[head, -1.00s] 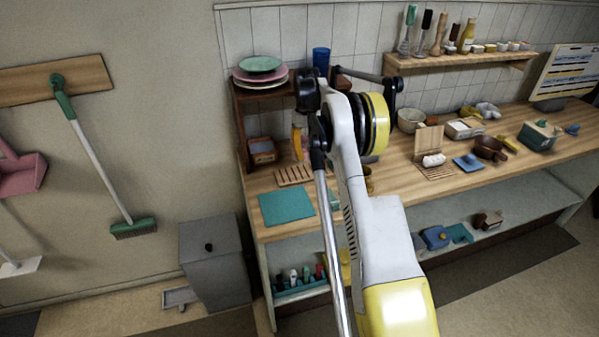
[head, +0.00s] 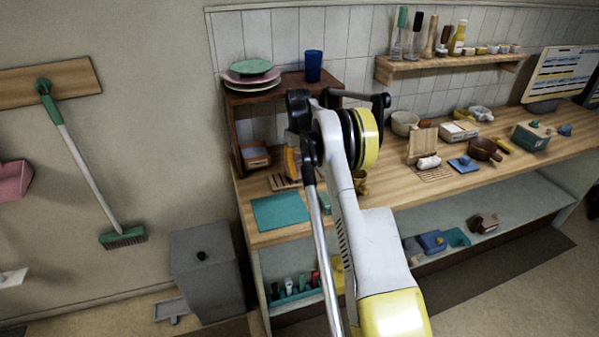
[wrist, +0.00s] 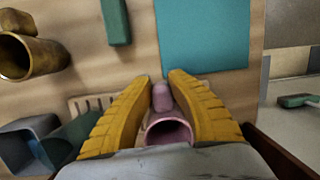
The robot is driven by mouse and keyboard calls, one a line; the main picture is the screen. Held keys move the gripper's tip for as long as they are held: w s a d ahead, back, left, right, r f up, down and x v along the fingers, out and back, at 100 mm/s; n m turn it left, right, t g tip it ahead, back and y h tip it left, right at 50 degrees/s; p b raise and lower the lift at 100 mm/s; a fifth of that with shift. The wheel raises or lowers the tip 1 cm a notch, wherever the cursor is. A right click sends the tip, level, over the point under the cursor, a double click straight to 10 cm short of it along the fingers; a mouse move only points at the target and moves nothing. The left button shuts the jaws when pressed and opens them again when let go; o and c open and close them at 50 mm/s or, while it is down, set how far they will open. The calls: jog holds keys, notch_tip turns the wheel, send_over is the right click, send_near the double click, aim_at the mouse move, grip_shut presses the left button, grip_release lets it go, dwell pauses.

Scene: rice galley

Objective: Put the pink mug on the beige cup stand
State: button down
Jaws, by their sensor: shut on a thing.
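The pink mug (wrist: 168,129) is between the yellow fingers of my gripper (wrist: 159,80) in the wrist view. My gripper is shut on it, and the mug's round opening and handle show. The beige slatted cup stand (wrist: 92,103) lies just left of the fingers, partly covered by the left finger. In the head view the stand (head: 283,183) is on the counter behind the teal mat, partly hidden by my arm. A yellow part of my gripper (head: 292,163) shows just above the stand there. The mug cannot be made out in the head view.
The teal mat (head: 280,213) lies at the counter's front left. A green block (wrist: 116,22) and a brass-coloured vessel (wrist: 32,55) are nearby. A dark wooden shelf (head: 238,130) with plates and a blue cup (head: 313,66) stands behind.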

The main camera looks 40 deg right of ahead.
aim_at(299, 166)
jog(key=shift+f, duration=0.5)
dwell(0.5)
jog(key=c, duration=1.3)
grip_release()
jog(key=shift+r, duration=0.1)
jog(key=v, duration=1.2)
